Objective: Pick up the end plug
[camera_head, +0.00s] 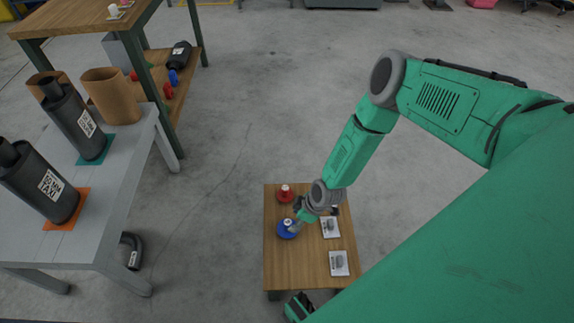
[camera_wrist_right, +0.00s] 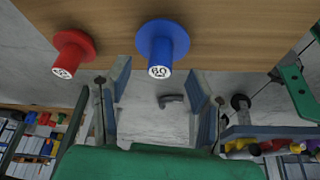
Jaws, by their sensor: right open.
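Two end plugs stand on a small wooden table (camera_head: 300,268). The blue plug (camera_head: 284,233) has a wide flange and a white-marked end, and the red plug (camera_head: 284,196) stands behind it. My right gripper (camera_head: 297,214) is low over the table, beside the blue plug. In the right wrist view, its open fingers (camera_wrist_right: 159,76) are spread to either side of the blue plug (camera_wrist_right: 163,45), with no visible contact. The red plug (camera_wrist_right: 73,50) lies outside the left finger. My left gripper does not show clearly.
Two printed cards (camera_head: 339,264) lie on the table's right side. A grey bench (camera_head: 112,205) at left holds dark mufflers (camera_head: 80,125) and brown cylinders (camera_head: 112,97). A wooden shelf table (camera_head: 80,18) stands behind it.

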